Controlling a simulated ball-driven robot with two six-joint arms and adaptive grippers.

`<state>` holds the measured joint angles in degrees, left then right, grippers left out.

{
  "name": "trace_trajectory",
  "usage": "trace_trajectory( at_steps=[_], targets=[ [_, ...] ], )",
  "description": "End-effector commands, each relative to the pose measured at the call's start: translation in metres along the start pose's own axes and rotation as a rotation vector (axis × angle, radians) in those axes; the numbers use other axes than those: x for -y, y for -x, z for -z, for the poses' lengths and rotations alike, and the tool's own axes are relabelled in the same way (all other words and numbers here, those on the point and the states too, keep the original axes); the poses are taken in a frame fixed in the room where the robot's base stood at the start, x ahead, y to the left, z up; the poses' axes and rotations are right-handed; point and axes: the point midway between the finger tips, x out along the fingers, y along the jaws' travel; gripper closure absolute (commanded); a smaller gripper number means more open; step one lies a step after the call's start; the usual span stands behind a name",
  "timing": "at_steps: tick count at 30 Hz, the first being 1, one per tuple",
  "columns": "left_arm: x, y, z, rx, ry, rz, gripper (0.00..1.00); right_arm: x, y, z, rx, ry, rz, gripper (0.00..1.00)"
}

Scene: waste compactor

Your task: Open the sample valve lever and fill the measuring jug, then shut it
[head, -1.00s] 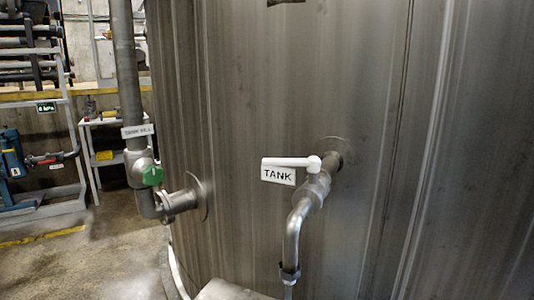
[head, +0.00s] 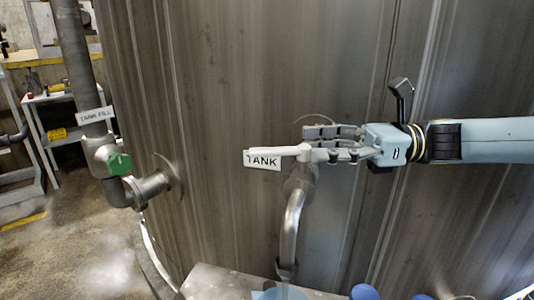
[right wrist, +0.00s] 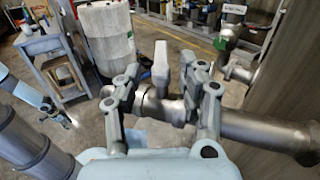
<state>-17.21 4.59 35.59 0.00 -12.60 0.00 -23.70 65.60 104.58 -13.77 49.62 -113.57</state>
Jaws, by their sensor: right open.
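The sample valve has a white lever (head: 288,151) with a TANK tag (head: 262,161) hanging from it; the lever lies level, pointing left, across the spout pipe (head: 292,222) that bends down from the tank wall. My right gripper (head: 312,144) reaches in from the right at the lever's pivot end. In the right wrist view its fingers are spread, with the white lever (right wrist: 161,62) between and beyond them; contact cannot be told. A pale blue, see-through shape (head: 276,293) under the spout may be the measuring jug, mostly cut off.
A fill pipe labelled TANK FILL with a green valve handle (head: 119,164) stands at left. A grey ledge (head: 215,283) lies below the spout, with blue round things (head: 364,292) at the bottom edge. The tank wall (head: 230,80) closes off the back.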

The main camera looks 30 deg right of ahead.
Motion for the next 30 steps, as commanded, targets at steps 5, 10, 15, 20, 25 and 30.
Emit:
trace_trajectory(
  at_steps=[5, 10, 15, 20, 25, 30],
  targets=[
    [-0.003, -0.033, -0.008, 0.009, 0.0, 0.0, 0.6, 0.0, -0.039, 0.006, 0.008, 0.003, 0.0, 0.6],
    [-0.004, -0.042, -0.01, 0.011, 0.0, 0.0, 0.6, 0.001, -0.063, 0.003, 0.006, -0.001, 0.002, 0.6],
    [-0.004, -0.045, -0.011, 0.011, -0.001, 0.0, 0.6, 0.001, -0.075, 0.001, 0.003, 0.0, 0.003, 0.6],
    [-0.004, -0.045, -0.011, 0.011, -0.001, 0.0, 0.6, 0.001, -0.079, 0.001, 0.001, -0.003, 0.004, 0.6],
    [-0.004, -0.045, -0.01, 0.01, -0.001, 0.0, 0.6, 0.001, -0.079, 0.001, 0.0, -0.004, 0.004, 0.6],
    [-0.004, -0.045, -0.01, 0.009, 0.0, 0.0, 0.6, 0.001, -0.079, 0.001, 0.0, -0.004, 0.004, 0.78]
  ],
)
